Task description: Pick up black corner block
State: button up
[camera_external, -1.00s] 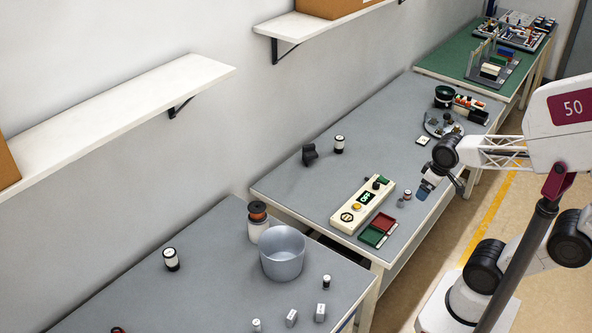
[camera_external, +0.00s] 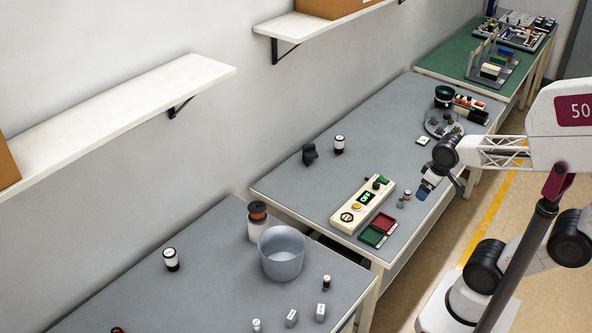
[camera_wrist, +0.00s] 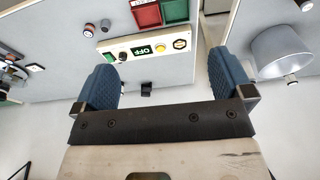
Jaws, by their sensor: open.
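The black corner block (camera_external: 310,154) stands on the middle grey table near the wall, left of a black-and-white cylinder. In the wrist view a small dark block (camera_wrist: 146,89), likely the same one, shows between the fingers, beyond the control box. My gripper (camera_external: 424,188) is at the table's right front edge, well apart from the block. In the wrist view my gripper (camera_wrist: 165,80) has its two blue fingers spread wide with nothing between them.
The cream control box (camera_external: 362,204) marked OFF lies between my gripper and the block. Red and green trays (camera_external: 373,236) sit at the front corner. A grey bucket (camera_external: 282,253) stands on the nearer table. The table around the block is mostly clear.

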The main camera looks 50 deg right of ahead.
jog(key=shift+c, duration=0.2)
dwell(0.6)
jog(key=w+d+f+m+t, duration=0.1)
jog(key=w+t, duration=0.1)
jog(key=w, duration=1.1)
jog(key=w+d+f+t, duration=0.2)
jog(key=w, duration=1.1)
jog(key=w+d+f+m+t, duration=0.1)
jog(key=w+t, duration=0.1)
jog(key=w, duration=1.1)
jog(key=w+d+f+m+t+h, duration=0.1)
jog(key=w+d+f+h, duration=0.2)
jog(key=w, duration=0.4)
jog(key=w+d+f+m+t, duration=0.1)
jog(key=w+d+f, duration=0.35)
jog(key=w, duration=0.25)
jog(key=m+t+h, duration=0.1)
jog(key=m+h, duration=0.1)
jog(key=h, duration=0.2)
send_near(310, 147)
jog(key=shift+x, duration=1.25)
jog(key=shift+f, duration=0.1)
jog(key=shift+x, duration=1.2)
